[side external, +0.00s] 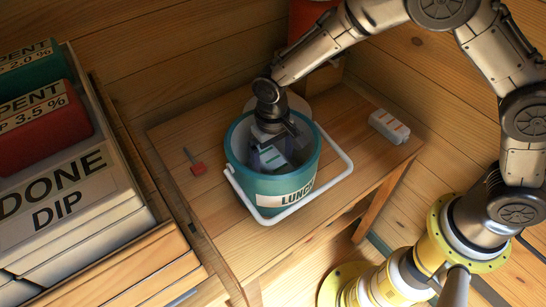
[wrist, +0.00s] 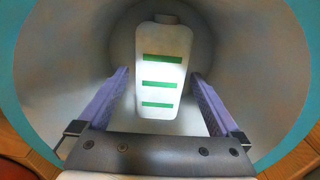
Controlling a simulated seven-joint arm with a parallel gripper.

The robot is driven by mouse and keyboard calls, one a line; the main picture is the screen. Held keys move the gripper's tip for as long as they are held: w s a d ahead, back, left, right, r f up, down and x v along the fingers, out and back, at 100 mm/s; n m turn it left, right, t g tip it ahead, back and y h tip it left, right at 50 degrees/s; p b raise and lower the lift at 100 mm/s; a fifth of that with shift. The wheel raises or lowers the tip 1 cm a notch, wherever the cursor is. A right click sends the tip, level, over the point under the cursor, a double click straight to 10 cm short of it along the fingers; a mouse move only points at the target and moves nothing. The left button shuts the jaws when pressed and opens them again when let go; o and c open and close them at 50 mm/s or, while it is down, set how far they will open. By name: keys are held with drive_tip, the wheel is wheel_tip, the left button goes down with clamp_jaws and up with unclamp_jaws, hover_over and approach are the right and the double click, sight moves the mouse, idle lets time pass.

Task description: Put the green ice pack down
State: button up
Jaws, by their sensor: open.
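The green ice pack (wrist: 160,73) is a white flat bottle shape with green stripes. It is inside the teal bucket (side external: 241,165) marked LUNCH, and its pale body also shows there in the side view (side external: 271,158). My gripper (side external: 270,146) reaches down into the bucket. In the wrist view its two purple-grey fingers (wrist: 159,76) stand open on either side of the pack, with a gap at each side.
A white pack with orange-red stripes (side external: 389,126) lies on the wooden table (side external: 215,205) right of the bucket. A small red tool (side external: 196,165) lies to the left. The bucket's white handle (side external: 318,198) hangs in front. Labelled bins (side external: 70,185) stand at far left.

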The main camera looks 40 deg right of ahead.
sight(272, 160)
wheel_tip(272, 160, up, 11)
drive_tip(key=s+d+r+t, duration=0.1)
drive_tip(key=s+d+r, duration=0.2)
drive_tip(key=d+r, duration=0.4)
drive_tip(key=s+d+r+t, duration=0.2)
drive_tip(key=s+d, duration=0.5)
drive_tip(key=s, duration=0.3)
drive_tip(key=s+d+r+t, duration=0.2)
drive_tip(key=s+d+r, duration=0.1)
drive_tip(key=s+d, duration=0.4)
drive_tip(key=s, duration=0.3)
drive_tip(key=shift+t, duration=0.3)
